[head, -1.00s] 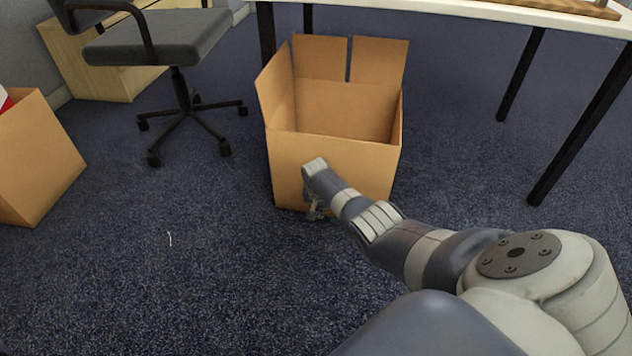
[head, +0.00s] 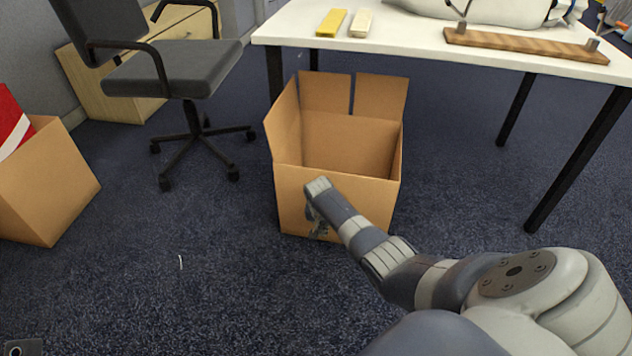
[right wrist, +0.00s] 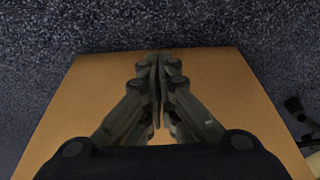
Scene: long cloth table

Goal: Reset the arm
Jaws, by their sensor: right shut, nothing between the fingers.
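My right arm reaches in from the lower right of the head view. Its gripper (head: 318,232) hangs at the near face of an open cardboard box (head: 335,215), outside the box. In the right wrist view the two fingers (right wrist: 156,56) are together and empty, with the cardboard face (right wrist: 215,85) behind them. I cannot tell whether the fingertips touch the cardboard.
A white table (head: 400,45) stands behind the box, with a yellow block (head: 331,22), a pale block (head: 361,23) and a wooden board (head: 525,46) on it. An office chair (head: 175,70) and another box (head: 45,190) are at left.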

